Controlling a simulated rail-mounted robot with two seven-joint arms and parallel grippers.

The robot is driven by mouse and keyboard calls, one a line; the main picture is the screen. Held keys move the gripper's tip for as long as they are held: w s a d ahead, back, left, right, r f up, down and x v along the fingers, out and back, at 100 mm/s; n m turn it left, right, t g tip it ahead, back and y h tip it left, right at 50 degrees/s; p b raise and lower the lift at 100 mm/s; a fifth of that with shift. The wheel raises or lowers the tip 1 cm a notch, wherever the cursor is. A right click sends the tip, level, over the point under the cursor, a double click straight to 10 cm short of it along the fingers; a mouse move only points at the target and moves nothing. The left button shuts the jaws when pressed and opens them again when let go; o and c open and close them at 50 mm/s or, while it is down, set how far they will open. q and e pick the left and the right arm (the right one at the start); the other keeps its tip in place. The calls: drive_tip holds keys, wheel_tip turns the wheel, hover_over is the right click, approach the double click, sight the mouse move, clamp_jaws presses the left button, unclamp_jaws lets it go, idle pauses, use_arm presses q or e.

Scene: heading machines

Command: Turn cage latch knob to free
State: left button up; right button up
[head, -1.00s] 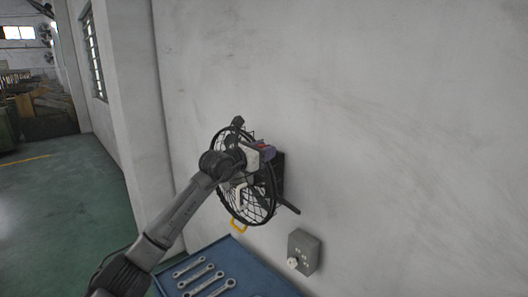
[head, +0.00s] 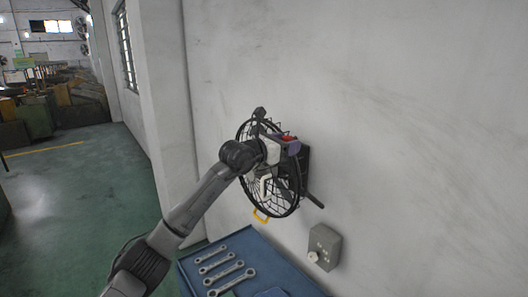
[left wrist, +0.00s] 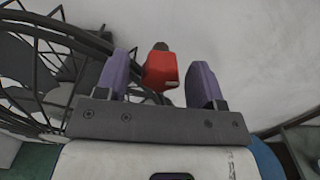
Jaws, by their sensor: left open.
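The wall fan's black wire cage (head: 243,133) stands out from the white wall, with its bars at the left of the left wrist view (left wrist: 48,38). The red latch knob (left wrist: 160,68) lies between the two purple fingers of my left gripper (left wrist: 161,82). The fingers are apart, with a gap on each side of the knob. In the head view my left gripper (head: 288,147) is at the cage's upper right, and a bit of the red knob (head: 287,138) shows there. My arm hides part of the cage. My right gripper is not in view.
A grey switch box (head: 325,241) with a pale knob is on the wall at lower right. A blue bench top (head: 275,268) with several wrenches (head: 231,280) lies below. The wall above the fan is bare.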

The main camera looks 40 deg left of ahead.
use_arm(q)
drive_tip(key=s+a+b, duration=0.2)
drive_tip(key=s+b, duration=0.2)
drive_tip(key=s, duration=0.7)
drive_tip(key=shift+s, duration=0.4)
